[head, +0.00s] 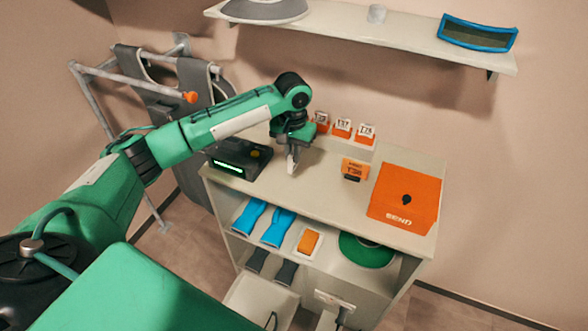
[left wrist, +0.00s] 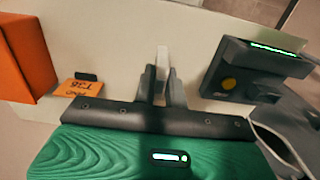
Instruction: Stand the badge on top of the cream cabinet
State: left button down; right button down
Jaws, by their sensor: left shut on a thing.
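The cream cabinet (head: 318,192) stands against the wall, its top showing in the head view. In the left wrist view the pale cabinet top (left wrist: 122,60) fills the background. My left gripper (head: 292,158) points down over the back left part of this top. In the left wrist view the gripper (left wrist: 161,82) is shut on a slim whitish piece (left wrist: 162,58), seen nearly edge-on. It seems to be the badge; its face is hidden. I cannot tell whether it touches the top. My right gripper is not in view.
A black device with a green display (head: 232,166) is left of the gripper. An orange tag (head: 354,168) and an orange SEND box (head: 404,198) are to the right. Several small tags (head: 343,128) line the back. A wall shelf (head: 350,27) hangs above. The top's front middle is clear.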

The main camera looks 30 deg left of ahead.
pick_arm(q)
notch_tip(320, 180, down, 8)
jog(key=shift+r+p, duration=0.1)
jog(key=shift+p, duration=0.65)
jog(key=shift+s, duration=0.1)
jog(key=c, duration=1.5)
grip_release()
jog(key=shift+o, duration=0.2)
